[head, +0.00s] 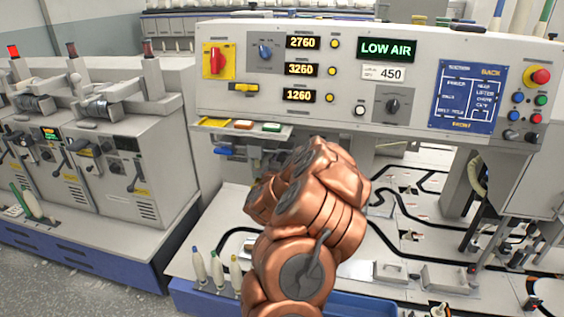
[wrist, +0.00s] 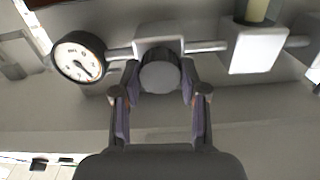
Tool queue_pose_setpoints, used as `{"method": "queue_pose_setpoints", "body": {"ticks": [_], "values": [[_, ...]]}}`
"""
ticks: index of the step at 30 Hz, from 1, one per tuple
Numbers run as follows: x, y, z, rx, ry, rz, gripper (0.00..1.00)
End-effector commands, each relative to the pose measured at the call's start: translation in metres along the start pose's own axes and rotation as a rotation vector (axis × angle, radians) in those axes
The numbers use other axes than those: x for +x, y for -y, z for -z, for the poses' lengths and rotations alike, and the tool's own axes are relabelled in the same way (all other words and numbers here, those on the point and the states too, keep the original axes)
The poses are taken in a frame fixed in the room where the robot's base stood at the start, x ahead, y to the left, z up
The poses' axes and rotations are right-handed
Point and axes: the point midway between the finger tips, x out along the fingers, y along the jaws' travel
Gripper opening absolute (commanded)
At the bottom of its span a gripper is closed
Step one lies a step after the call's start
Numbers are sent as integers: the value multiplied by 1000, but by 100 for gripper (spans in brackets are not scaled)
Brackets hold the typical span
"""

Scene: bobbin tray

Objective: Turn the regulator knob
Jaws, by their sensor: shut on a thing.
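The regulator knob (wrist: 160,77) is a round grey knob on a pale body, in the upper middle of the wrist view. My gripper (wrist: 160,88) is shut on it, with one finger against its left side and one against its right. A round white pressure gauge (wrist: 79,58) with a dark rim sits left of the knob on the same pipe. In the head view my copper arm reaches under the control panel (head: 290,108) and hides the gripper, the knob and the gauge. The panel's green display (head: 387,48) reads LOW AIR.
A pale block (wrist: 257,50) with a yellowish cylinder sits on the pipe right of the knob. A small tray (head: 243,128) with coloured pieces juts out below the panel. Bobbins (head: 198,267) stand at the lower left of my arm. Grey machines (head: 110,165) fill the left.

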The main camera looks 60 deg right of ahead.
Motion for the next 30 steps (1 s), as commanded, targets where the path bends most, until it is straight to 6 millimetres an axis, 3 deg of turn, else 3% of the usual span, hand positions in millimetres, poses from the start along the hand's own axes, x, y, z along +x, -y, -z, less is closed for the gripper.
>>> {"method": "queue_pose_setpoints", "body": {"ticks": [14,30], "values": [[0,0,-5,102,0,0,8],[-1,-1,-7,578,-2,0,8]]}}
